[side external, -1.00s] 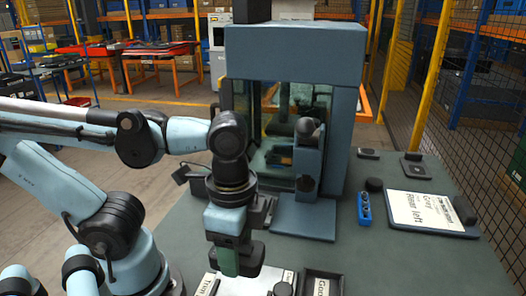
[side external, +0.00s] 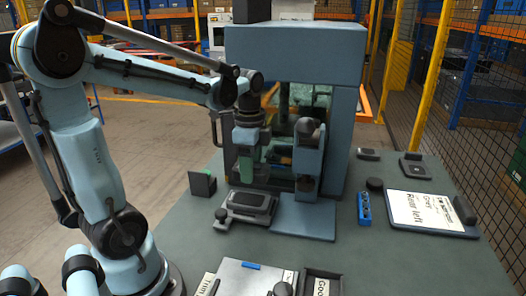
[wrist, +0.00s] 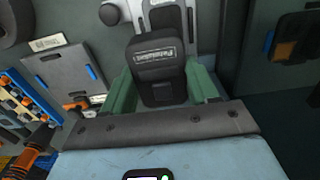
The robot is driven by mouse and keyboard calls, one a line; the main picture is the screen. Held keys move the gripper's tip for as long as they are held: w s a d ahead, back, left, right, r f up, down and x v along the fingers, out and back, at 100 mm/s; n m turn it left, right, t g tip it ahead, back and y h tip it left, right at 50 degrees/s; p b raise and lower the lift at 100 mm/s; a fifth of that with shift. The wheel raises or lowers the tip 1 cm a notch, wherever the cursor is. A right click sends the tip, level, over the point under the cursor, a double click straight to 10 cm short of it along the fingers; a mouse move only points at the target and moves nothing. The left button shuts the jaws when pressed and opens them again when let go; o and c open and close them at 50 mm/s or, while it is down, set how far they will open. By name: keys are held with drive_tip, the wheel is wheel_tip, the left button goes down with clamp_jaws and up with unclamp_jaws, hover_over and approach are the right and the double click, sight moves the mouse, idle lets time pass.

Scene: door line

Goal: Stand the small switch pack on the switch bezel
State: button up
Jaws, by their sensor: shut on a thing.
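My gripper (side external: 246,172), with green fingers, hangs down in front of the blue-grey machine at its left opening. In the wrist view its fingers are closed on either side of a black block with white lettering, which I take as the small switch pack (wrist: 158,62). In the side view the fingers mostly hide the pack. A dark rectangular frame, possibly the switch bezel (side external: 250,202), lies on a grey fixture on the bench, below and just in front of my gripper. I cannot tell for sure that it is the bezel.
The blue-grey machine (side external: 295,55) stands close behind my gripper, with an upright post and round knob (side external: 307,127) to the right. A small dark upright panel (side external: 202,184) stands left. A blue block (side external: 364,209) and sign board (side external: 425,212) lie right. Trays line the front edge.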

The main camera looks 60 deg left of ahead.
drive_tip(key=shift+w+a+f, duration=0.1)
drive_tip(key=shift+a+f, duration=0.1)
drive_tip(key=shift+a, duration=0.75)
drive_tip(key=shift+a+f, duration=0.1)
drive_tip(key=shift+f, duration=2.85)
drive_tip(key=shift+f, duration=0.55)
drive_tip(key=o, duration=1.2)
drive_tip(key=shift+r, duration=0.1)
